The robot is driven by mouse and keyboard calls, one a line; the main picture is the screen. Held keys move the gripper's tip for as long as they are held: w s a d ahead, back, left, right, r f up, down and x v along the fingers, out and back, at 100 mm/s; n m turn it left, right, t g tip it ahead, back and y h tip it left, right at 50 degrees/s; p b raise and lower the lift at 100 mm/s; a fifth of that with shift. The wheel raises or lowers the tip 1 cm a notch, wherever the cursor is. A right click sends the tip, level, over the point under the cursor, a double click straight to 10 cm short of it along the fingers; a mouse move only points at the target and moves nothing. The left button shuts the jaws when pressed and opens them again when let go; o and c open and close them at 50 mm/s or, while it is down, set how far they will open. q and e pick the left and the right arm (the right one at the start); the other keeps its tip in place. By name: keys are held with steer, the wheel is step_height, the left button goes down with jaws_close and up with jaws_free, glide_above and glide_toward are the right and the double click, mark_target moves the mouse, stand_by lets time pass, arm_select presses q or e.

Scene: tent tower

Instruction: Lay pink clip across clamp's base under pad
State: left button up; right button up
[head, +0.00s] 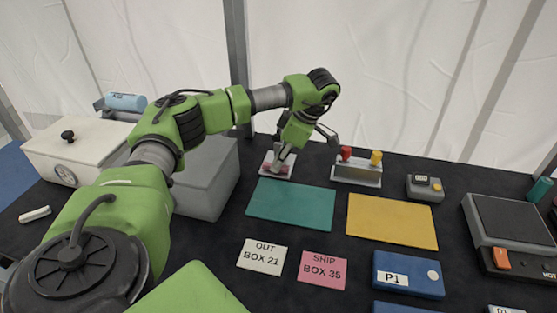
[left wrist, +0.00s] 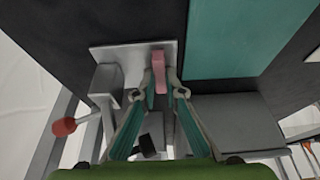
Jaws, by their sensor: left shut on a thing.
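The clamp's pale base plate (head: 267,171) stands on the dark table behind the teal mat. It also shows in the left wrist view (left wrist: 132,55). My left gripper (head: 283,157) points down over this base and is shut on the pink clip (left wrist: 159,72). The clip reaches from between the fingertips (left wrist: 159,94) over the plate; I cannot tell whether it touches it. A red grip (left wrist: 65,127) on a grey rod shows to the left in the wrist view. The clamp's pad is not clearly made out. My right gripper is out of view.
A metal stand (head: 357,174) with a yellow knob is right of the clamp, and a grey box (head: 205,180) is left. The teal mat (head: 291,204) and yellow mat (head: 391,220) lie bare in front. Signs, a blue box (head: 407,275) and a scale (head: 511,222) are nearer or right.

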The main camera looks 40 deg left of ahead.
mark_target(285, 167)
arm_select(q)
steer(key=shift+f, duration=0.15)
steer(key=o, duration=0.7)
steer(key=shift+o, duration=0.3)
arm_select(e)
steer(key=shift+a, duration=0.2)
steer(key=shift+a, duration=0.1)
arm_select(q)
steer(key=v, duration=0.4)
steer(key=shift+w+r+b, duration=0.1)
steer(key=shift+r+b, duration=0.2)
steer(key=shift+b, duration=0.1)
steer(key=p+v, duration=0.1)
steer(key=v, duration=0.6)
steer(key=shift+d+r+p, duration=0.2)
steer(key=shift+r+p, duration=0.1)
steer(key=shift+r, duration=0.05)
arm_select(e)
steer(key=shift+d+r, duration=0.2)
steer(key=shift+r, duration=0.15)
